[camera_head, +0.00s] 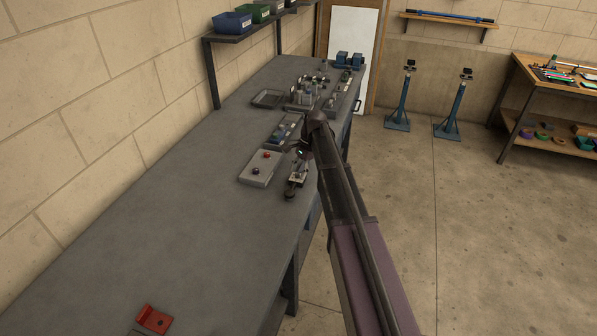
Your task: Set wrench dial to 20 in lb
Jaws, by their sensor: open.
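My arm reaches from the lower right to the right edge of the long grey bench. My gripper (301,160) is at its far end, open, small and dark in this view, above the bench edge. Just below it lies a small metal tool with a dark round end (290,194), close to the edge. It may be the wrench, but it is too small to tell. No dial marks or numbers can be read. I cannot tell whether the gripper touches the tool, since the two overlap here.
A pale box with a red and a dark button (250,176) stands left of the tool. Beyond it are a tray of parts (276,140), an empty dark tray (267,98) and several small fixtures. A red block (154,319) lies at the near end. The bench's near middle is clear.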

